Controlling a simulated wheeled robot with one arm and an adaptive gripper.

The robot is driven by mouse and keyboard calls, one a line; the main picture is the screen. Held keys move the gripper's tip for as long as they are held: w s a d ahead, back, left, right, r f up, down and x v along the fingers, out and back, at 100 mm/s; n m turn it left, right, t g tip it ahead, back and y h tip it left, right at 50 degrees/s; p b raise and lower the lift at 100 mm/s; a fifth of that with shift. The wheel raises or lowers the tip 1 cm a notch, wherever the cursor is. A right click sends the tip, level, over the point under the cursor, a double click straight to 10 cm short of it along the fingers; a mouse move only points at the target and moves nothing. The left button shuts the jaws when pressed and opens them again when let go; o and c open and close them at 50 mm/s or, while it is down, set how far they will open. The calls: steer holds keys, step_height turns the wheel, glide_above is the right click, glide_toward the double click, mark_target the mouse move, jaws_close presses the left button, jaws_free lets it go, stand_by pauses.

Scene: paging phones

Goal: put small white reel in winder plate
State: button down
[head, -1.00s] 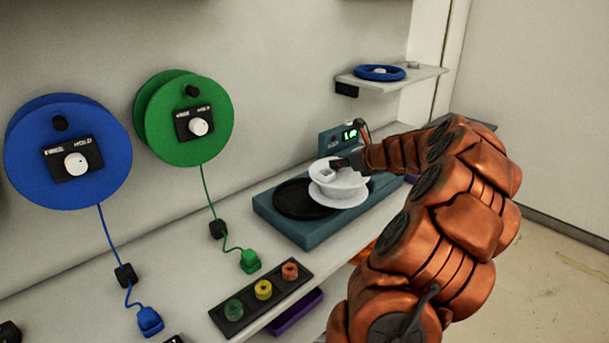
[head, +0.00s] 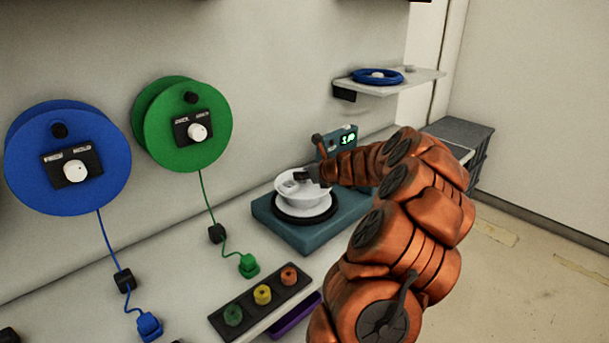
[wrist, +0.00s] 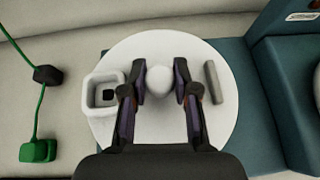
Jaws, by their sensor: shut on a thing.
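The small white reel (head: 300,204) is over the round black winder plate (head: 304,220) on the teal winder (head: 265,213). The black rim shows around the reel's lower flange. I cannot tell whether the reel touches the plate. My gripper (head: 307,176) is shut on the reel's top. In the wrist view, the reel's white disc (wrist: 160,45) fills the middle, with my fingers (wrist: 158,88) on both sides of its round central knob (wrist: 158,80). A square white socket (wrist: 103,94) and a grey bar (wrist: 213,82) sit on the disc. The plate is hidden there.
A unit with a lit green display (head: 346,140) stands behind the winder. A black tray (head: 250,310) holds green, yellow and orange pieces in front. Blue (head: 68,155) and green (head: 185,125) wall reels hang left. A shelf (head: 420,80) carries a blue ring (head: 377,76).

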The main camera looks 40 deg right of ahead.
steer(key=shift+f, duration=0.25)
steer(key=c, duration=0.9)
jaws_free()
steer(key=shift+r, duration=0.1)
